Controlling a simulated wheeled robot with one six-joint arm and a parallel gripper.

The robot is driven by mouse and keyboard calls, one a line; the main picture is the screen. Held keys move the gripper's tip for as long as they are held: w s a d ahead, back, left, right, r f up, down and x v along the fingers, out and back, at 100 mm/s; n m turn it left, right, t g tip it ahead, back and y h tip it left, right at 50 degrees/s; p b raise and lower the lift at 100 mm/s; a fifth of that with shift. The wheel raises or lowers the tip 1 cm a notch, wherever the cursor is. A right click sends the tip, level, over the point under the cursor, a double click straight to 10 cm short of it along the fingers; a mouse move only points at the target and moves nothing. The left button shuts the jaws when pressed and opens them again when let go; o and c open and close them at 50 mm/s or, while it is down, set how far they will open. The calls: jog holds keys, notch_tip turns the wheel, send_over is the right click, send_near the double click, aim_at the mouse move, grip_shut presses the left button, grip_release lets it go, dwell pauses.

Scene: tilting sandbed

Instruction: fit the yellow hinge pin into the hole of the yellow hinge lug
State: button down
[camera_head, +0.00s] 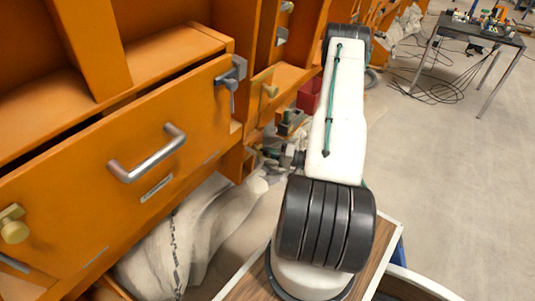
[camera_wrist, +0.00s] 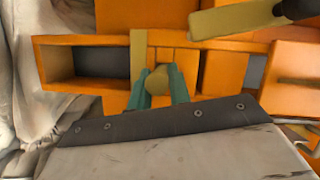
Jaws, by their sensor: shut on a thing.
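In the wrist view my gripper (camera_wrist: 160,80) has its teal fingers shut on a dull yellow piece, which I take as the yellow hinge pin (camera_wrist: 157,75); only its rounded end shows. An upright dull yellow strip (camera_wrist: 138,52) stands just behind the left finger; I cannot tell whether it is the lug or touches the pin. A larger yellow bar (camera_wrist: 235,20) crosses the upper right. In the head view my arm and wrist mostly hide my gripper (camera_head: 270,155) beside the orange cabinet. No lug hole is visible.
The orange cabinet (camera_head: 110,165) has a metal handle (camera_head: 148,154) and another yellow fitting (camera_head: 13,225). Pale sacks (camera_head: 190,235) lie beneath it. A red bin (camera_head: 309,94) is beyond my gripper. Open floor and a cluttered table (camera_head: 470,30) lie to the right.

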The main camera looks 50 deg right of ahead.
jog(key=shift+w+r, duration=0.2)
jog(key=shift+w, duration=0.75)
jog(key=c, duration=1.2)
grip_release()
jog(key=v, duration=0.7)
jog(key=shift+s, duration=0.3)
jog(key=shift+d, duration=0.1)
jog(key=shift+c, duration=0.4)
